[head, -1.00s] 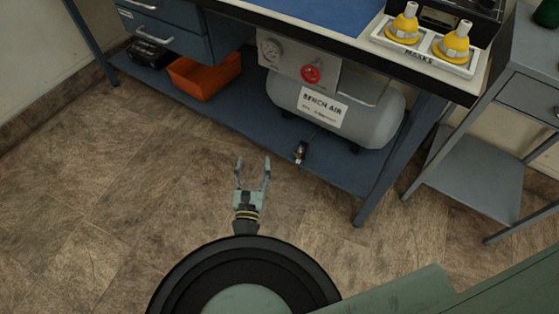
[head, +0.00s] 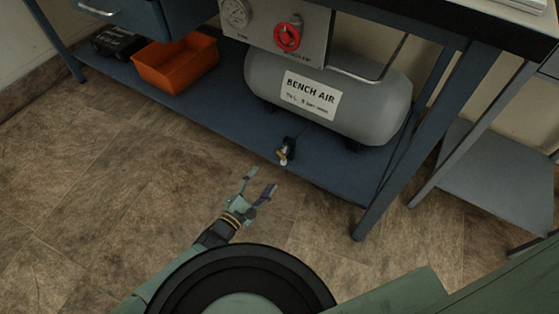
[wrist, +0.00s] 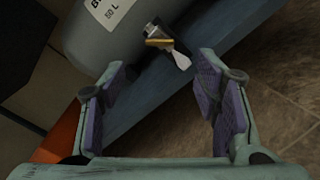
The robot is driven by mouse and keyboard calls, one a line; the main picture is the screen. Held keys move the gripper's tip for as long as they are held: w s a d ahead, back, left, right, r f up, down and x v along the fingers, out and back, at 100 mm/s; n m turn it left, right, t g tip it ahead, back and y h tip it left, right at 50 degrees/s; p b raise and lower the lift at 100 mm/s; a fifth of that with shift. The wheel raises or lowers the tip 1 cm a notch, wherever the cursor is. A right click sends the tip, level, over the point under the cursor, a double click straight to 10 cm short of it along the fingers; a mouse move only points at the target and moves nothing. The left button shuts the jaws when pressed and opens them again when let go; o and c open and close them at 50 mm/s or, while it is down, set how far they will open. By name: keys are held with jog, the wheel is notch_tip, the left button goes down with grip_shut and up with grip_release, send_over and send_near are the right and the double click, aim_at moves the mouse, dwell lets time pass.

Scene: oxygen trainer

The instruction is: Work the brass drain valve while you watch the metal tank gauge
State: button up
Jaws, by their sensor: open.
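The small drain valve (head: 284,153), with a brass-coloured body and a pale lever, sits at the front edge of the lower shelf, below the grey tank (head: 350,100) labelled BENCH AIR. In the wrist view the drain valve (wrist: 166,42) lies beyond my fingertips, roughly between them, touching neither. My gripper (head: 260,186) is open and empty, just left of and nearer than the valve; the wrist view shows my gripper (wrist: 163,85) with its jaws wide apart. The round metal gauge (head: 236,12) is on the grey panel above the tank; its reading is too small to make out.
A red knob (head: 287,38) is on the panel right of the gauge. An orange bin (head: 176,68) and a black case (head: 117,42) stand left on the blue shelf (head: 225,118). A bench leg (head: 378,208) stands at right. The floor in front is clear.

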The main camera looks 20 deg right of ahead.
aim_at(280, 157)
jog(key=x, duration=0.9)
jog(key=shift+w+d+b, duration=0.2)
jog(key=shift+d+b, duration=0.05)
jog(key=shift+b, duration=0.15)
jog(key=shift+c, duration=0.6)
jog(key=c, duration=1)
